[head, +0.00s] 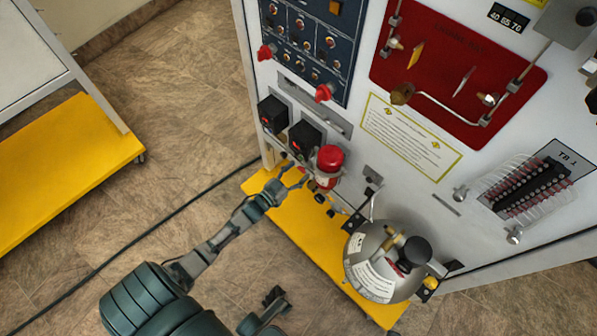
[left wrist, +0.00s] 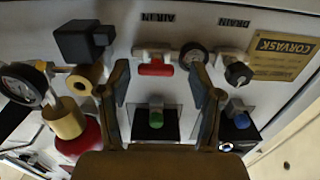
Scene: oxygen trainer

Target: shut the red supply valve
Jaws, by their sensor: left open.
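A small red valve handle (left wrist: 157,69) shows in the left wrist view, on a fitting below the upside-down AIR IN label. It lies crosswise in the picture. My left gripper (left wrist: 163,88) is open, with one finger on each side of the handle in the picture. I see no contact, and the depth between them is hard to tell. In the head view my left gripper (head: 297,178) is at the cabinet's lower front, just left of a red-topped unit (head: 330,158). I cannot make out the valve handle there. A dark part of mine at the bottom may be my right gripper (head: 276,299).
A metal tank (head: 375,262) stands on the yellow base (head: 305,232). A black cable (head: 150,226) crosses the floor.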

